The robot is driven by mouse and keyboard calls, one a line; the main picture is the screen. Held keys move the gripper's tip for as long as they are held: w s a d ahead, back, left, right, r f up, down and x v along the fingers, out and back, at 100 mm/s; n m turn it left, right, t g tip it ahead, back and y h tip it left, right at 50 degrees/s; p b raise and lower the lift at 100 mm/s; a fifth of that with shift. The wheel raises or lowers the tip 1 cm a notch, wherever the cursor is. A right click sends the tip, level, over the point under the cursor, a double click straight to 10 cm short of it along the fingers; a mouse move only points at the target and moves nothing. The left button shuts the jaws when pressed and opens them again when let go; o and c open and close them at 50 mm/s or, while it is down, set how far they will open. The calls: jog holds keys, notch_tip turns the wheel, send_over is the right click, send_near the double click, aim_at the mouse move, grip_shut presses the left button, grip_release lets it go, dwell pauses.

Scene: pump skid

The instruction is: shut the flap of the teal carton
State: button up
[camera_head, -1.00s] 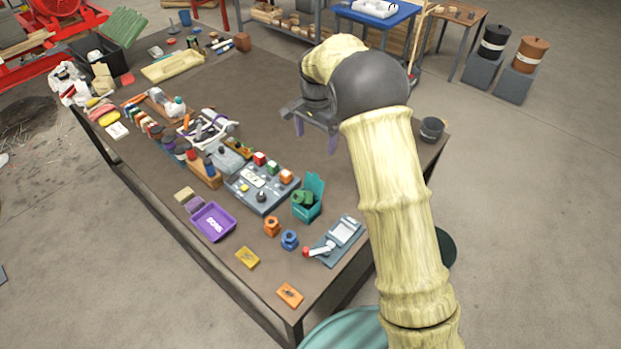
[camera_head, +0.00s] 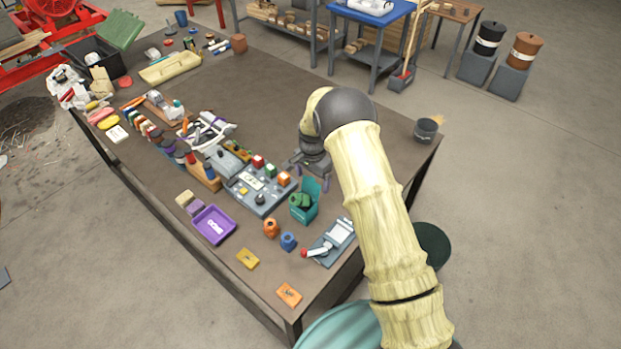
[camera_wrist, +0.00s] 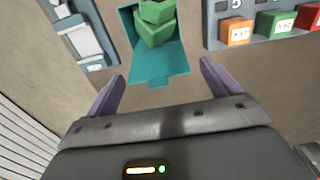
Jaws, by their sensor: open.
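The teal carton (camera_head: 303,212) stands near the front right of the table, with green blocks (camera_head: 300,200) in it. Its flap (camera_head: 312,187) stands up open on the far side, towards my gripper. In the wrist view the flap (camera_wrist: 157,66) reaches down towards the space between my fingers, and the green blocks (camera_wrist: 156,24) show inside the carton. My gripper (camera_wrist: 155,92) is open and empty, with purple fingers either side of the flap's lower end. In the head view my gripper (camera_head: 308,174) is just behind the carton; whether it touches the flap I cannot tell.
A grey panel with coloured blocks (camera_head: 262,192) lies left of the carton. A grey device with a red knob (camera_head: 330,242) lies to its right. Orange (camera_head: 271,228) and blue (camera_head: 288,241) pieces stand in front. The table behind the gripper is mostly bare.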

jog(key=shift+f, duration=0.95)
jog(key=c, duration=1.2)
jog(key=shift+a, duration=0.35)
jog(key=shift+c, duration=0.9)
jog(key=shift+d, duration=0.3)
jog(key=shift+s+a, duration=0.1)
jog(key=shift+c, duration=0.2)
